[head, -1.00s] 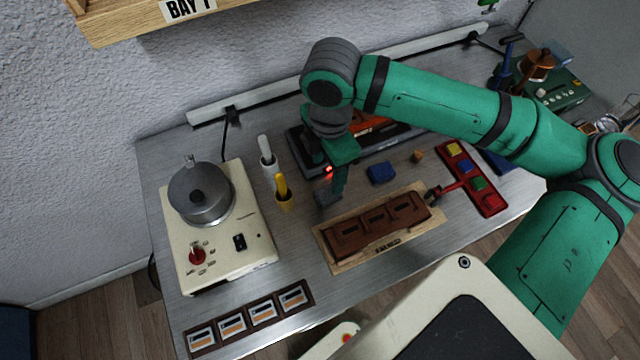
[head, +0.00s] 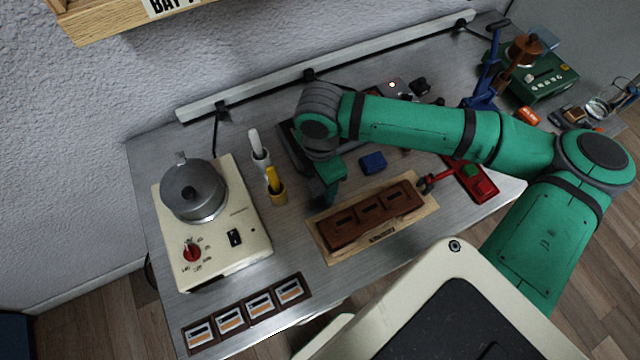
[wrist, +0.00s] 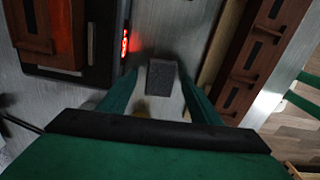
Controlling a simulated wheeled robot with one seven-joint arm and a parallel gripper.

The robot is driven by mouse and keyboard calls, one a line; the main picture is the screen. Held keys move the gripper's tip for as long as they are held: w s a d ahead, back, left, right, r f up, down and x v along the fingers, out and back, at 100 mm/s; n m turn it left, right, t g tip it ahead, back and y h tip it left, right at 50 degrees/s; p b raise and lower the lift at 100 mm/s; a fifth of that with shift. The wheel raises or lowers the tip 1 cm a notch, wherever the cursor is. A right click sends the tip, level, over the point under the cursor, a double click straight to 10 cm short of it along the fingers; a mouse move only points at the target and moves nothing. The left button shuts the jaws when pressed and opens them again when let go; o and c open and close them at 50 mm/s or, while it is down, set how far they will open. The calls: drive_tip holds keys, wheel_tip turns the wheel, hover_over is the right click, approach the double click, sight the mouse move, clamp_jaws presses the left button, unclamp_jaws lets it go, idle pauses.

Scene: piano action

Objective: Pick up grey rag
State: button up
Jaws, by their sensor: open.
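The grey rag (wrist: 161,78) shows in the wrist view as a small dark grey rectangular piece on the metal bench. My gripper (wrist: 159,92) is open above it, with one green finger to each side of the rag. I cannot tell how much height is left between the fingertips and the bench. In the head view my gripper (head: 328,194) points down between the yellow-handled tool and the brown block; the rag is largely hidden there.
The brown slotted block (head: 372,216) on its wooden board lies right of my gripper. A yellow-handled tool in a holder (head: 276,190) stands to the left. A dark unit with a red light (wrist: 110,50) is close by. A blue block (head: 373,162) lies behind.

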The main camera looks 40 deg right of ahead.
drive_tip(key=c, duration=1.1)
